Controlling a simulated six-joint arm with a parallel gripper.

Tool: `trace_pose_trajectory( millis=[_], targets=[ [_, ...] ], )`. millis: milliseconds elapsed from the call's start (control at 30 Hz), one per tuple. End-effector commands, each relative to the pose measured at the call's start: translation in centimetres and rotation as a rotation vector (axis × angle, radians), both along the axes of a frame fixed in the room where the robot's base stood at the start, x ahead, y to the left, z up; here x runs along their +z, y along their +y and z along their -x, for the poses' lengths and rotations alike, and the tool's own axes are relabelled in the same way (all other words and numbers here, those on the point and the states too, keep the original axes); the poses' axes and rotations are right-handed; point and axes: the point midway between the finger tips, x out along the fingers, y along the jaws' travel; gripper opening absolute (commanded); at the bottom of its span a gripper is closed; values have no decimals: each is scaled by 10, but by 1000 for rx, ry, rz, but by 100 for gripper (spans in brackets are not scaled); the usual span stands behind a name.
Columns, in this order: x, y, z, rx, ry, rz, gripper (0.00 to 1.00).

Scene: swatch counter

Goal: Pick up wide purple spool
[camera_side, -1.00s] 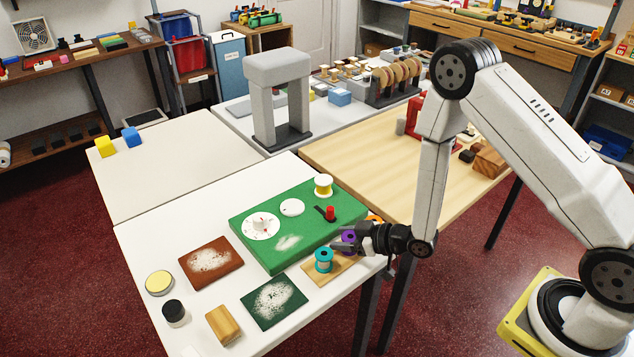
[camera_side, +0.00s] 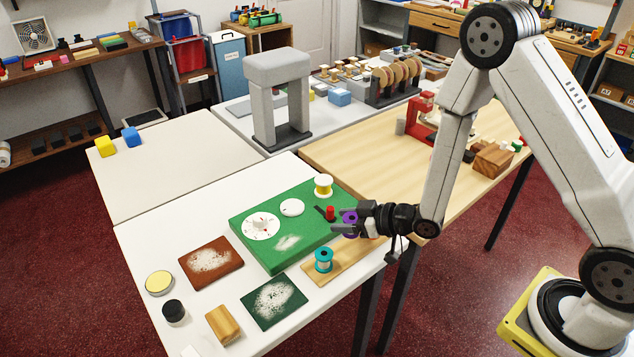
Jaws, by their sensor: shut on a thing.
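The wide purple spool (camera_side: 350,217) is between the fingers of my gripper (camera_side: 346,221), which is shut on it. The fingers cover part of the spool. It appears held above the wooden strip (camera_side: 320,279) at the right edge of the white table; the exact height is hard to tell.
A teal spool (camera_side: 324,260) stands upright on the wooden strip, apart from my gripper. The green board (camera_side: 270,262) is just left, bearing a yellow spool (camera_side: 323,186) and a red-knobbed piece (camera_side: 330,213). The light wood table (camera_side: 350,160) behind has bare space.

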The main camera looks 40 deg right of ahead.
Motion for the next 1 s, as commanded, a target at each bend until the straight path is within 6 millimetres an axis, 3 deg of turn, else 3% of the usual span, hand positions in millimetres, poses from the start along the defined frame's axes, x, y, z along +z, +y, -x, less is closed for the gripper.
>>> trace_pose_trajectory(
  millis=[400,1000],
  targets=[
    [38,0,0,1,-2,0,1],
    [43,0,0,0,0,0,1]
  ],
)
